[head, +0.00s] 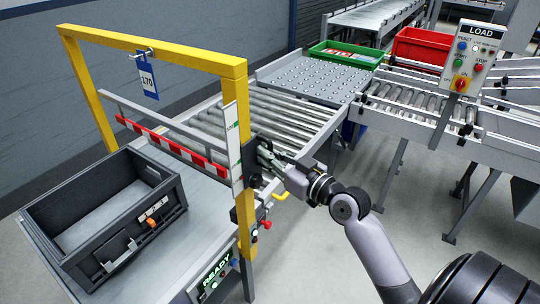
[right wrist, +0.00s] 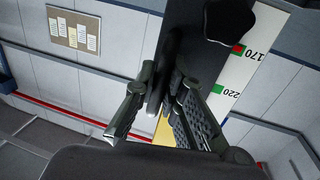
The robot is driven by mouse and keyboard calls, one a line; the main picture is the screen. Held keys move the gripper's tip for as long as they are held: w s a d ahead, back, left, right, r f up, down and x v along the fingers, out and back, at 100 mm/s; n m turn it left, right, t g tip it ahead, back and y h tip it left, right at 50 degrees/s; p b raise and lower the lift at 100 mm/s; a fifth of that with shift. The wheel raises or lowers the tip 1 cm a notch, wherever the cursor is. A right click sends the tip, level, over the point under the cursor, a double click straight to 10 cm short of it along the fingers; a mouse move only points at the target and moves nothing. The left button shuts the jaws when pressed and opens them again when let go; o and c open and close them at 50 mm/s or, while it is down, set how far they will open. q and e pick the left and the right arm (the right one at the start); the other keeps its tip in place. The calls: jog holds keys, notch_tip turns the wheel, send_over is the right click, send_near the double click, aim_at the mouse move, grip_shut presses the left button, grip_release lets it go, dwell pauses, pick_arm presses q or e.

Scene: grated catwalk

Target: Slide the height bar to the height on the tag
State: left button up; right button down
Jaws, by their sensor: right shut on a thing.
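The yellow gantry (head: 160,50) carries a red-and-white striped height bar (head: 170,143) and a hanging blue tag (head: 147,80) that reads 170. A white scale (head: 233,150) runs down its right post. In the right wrist view the scale (right wrist: 262,50) shows 170 and 220 with green marks; a small red mark (right wrist: 235,49) sits beside the 170 one. My right gripper (head: 267,160) is at the black carriage (head: 252,166) by the post, shut on its dark handle (right wrist: 160,88); the fingers partly hide the handle. A black star knob (right wrist: 229,20) is above. My left gripper is not in view.
A dark grey crate (head: 60,212) stands on the conveyor before the gantry. A READY panel (head: 212,278) and a red knob (head: 265,225) are low on the near side. Rollers (head: 275,110) lead to green (head: 345,54) and red (head: 420,47) bins. A LOAD panel (head: 473,58) stands right.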

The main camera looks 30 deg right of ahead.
jog(key=shift+r, duration=0.1)
jog(key=c, duration=1.9)
grip_release()
jog(key=s, duration=0.4)
jog(key=s+d, duration=0.1)
jog(key=s, duration=0.3)
jog(key=s+d, duration=0.1)
jog(key=s, duration=0.2)
jog(key=shift+s+d, duration=0.2)
jog(key=shift+s, duration=0.2)
